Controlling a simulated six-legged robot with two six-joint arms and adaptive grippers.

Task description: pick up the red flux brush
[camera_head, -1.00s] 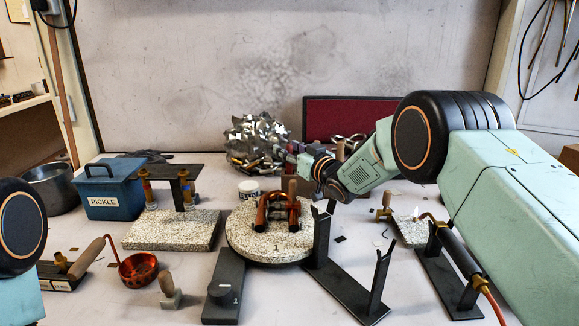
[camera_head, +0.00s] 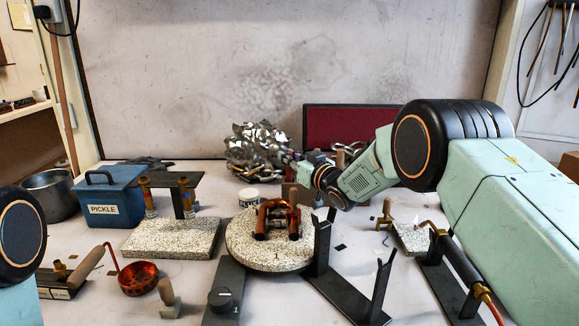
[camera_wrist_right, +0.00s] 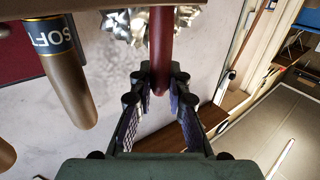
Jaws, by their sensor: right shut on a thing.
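The red flux brush shows in the right wrist view as a dark red rod-like handle (camera_wrist_right: 160,38). It runs down from the top edge between the fingers of my right gripper (camera_wrist_right: 161,82), which is shut on it. In the head view my right gripper (camera_head: 291,162) is small, behind the round turntable and in front of the metal scrap pile. I cannot make out the brush clearly there. Its lower end is hidden. Only a joint of my left arm shows at the left edge; my left gripper is out of view.
A brown cylinder marked SOFT (camera_wrist_right: 65,75) stands close beside the brush in the wrist view. The head view shows a turntable (camera_head: 245,252) with copper tubing, a black stand (camera_head: 318,245), a blue PICKLE box (camera_head: 105,197) and a white jar (camera_head: 249,194). Scrap metal (camera_head: 255,147) lies behind.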

